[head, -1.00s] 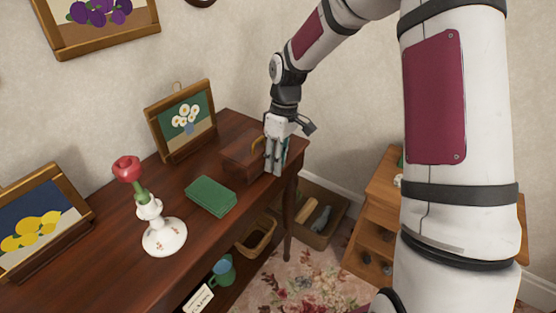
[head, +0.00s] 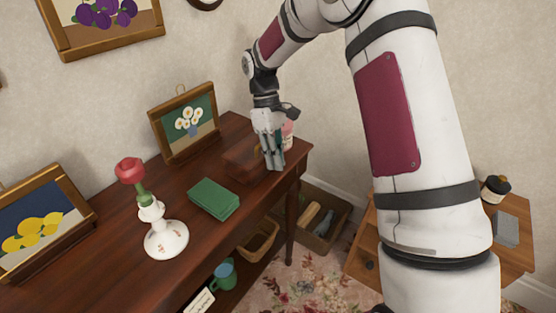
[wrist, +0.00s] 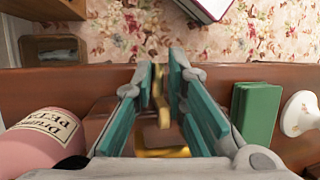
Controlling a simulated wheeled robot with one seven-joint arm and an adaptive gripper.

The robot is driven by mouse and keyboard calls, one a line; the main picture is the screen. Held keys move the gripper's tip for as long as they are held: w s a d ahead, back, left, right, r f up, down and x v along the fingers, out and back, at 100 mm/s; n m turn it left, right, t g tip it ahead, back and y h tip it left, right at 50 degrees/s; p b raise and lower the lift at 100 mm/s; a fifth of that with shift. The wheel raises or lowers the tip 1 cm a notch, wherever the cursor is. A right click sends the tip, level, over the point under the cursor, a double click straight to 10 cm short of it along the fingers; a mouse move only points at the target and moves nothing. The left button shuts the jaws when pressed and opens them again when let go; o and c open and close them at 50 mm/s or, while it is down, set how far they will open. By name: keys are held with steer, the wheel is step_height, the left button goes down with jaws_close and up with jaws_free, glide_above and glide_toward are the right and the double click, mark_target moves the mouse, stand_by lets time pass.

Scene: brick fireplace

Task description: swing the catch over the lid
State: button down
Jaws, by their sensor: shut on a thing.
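A small dark wooden box (head: 241,163) sits near the right end of the dark wooden table. In the wrist view its brass catch (wrist: 160,92) stands between the teal fingers, with more brass (wrist: 163,151) below it on the box. My gripper (head: 276,166) points down at the right side of the box, and it also shows in the wrist view (wrist: 162,80). The fingers are shut on the catch. They hide most of the catch and part of the box in the head view.
A pink jar (wrist: 42,140) stands close beside my gripper, partly hidden behind it in the head view. A green book (head: 214,199) and a white candlestick (head: 165,240) with a red flower stand left of the box. A framed daisy picture (head: 184,123) leans behind it.

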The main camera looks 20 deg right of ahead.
steer(key=shift+w+d, duration=0.2)
steer(key=c, duration=1.7)
jaws_free()
steer(key=shift+a+r, duration=0.1)
steer(key=v, duration=1.1)
steer(key=shift+r, duration=0.4)
